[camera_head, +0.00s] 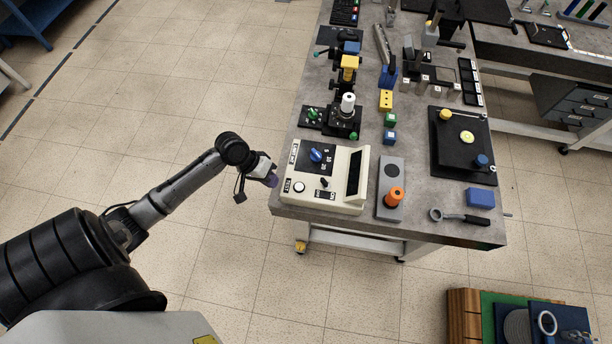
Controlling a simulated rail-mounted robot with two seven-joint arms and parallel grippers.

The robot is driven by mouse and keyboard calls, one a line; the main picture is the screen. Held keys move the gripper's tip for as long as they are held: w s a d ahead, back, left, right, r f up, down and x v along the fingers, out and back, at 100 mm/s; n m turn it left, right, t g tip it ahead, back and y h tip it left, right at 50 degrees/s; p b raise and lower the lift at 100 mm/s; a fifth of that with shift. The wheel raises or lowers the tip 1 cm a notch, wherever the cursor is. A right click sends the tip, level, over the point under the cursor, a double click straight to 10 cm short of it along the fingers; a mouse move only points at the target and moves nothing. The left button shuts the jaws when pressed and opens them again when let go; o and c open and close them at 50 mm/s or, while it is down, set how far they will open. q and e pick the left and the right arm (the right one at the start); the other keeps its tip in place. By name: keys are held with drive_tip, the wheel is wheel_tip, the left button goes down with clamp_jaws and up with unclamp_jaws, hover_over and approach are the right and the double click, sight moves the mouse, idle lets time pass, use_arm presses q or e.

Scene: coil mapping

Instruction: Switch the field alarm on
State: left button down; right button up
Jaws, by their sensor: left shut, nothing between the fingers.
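A beige instrument box (352,205) stands at the near left corner of the grey workbench. Its top carries a blue rotary knob (316,155), a white round button (299,186), a small black switch (323,183) and a dark display (354,172). The labels are too small to read for sure, so I cannot tell which control is the field alarm. My left gripper (272,180) is shut and empty, just left of the box near the white button, apart from that button. My right gripper is not in view.
Right of the box is a grey plate with an orange knob (395,196). Behind the box stands a black stage with a white cylinder (347,103). A black plate (463,145), a blue block (480,197) and a ring-ended tool (461,217) lie further right.

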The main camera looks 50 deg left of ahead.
sight(321, 182)
use_arm(q)
drive_tip(key=n+h, duration=0.1)
drive_tip(key=n, duration=0.2)
drive_tip(key=shift+w+a+h, duration=0.1)
drive_tip(key=shift+a+h, duration=0.05)
drive_tip(key=shift+h, duration=0.15)
drive_tip(key=n, duration=0.1)
drive_tip(key=n+t+h, duration=0.1)
drive_tip(key=shift+w+r+n, duration=0.15)
drive_tip(key=shift+r+n, duration=0.1)
drive_tip(key=shift+n, duration=0.15)
drive_tip(key=shift+w+r+n+t+h, duration=0.45)
drive_tip(key=shift+r+n+t+h, duration=0.15)
drive_tip(key=shift+n, duration=1.85)
drive_tip(key=shift+w+r+n+t+h, duration=0.45)
drive_tip(key=shift+r+n+t, duration=0.15)
drive_tip(key=shift+n, duration=1.8)
drive_tip(key=shift+w+r+n+t+h, duration=0.5)
drive_tip(key=shift+n+t, duration=0.2)
drive_tip(key=shift+n, duration=1.75)
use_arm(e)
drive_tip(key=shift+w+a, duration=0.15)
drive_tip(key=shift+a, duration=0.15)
use_arm(q)
drive_tip(key=shift+d, duration=0.25)
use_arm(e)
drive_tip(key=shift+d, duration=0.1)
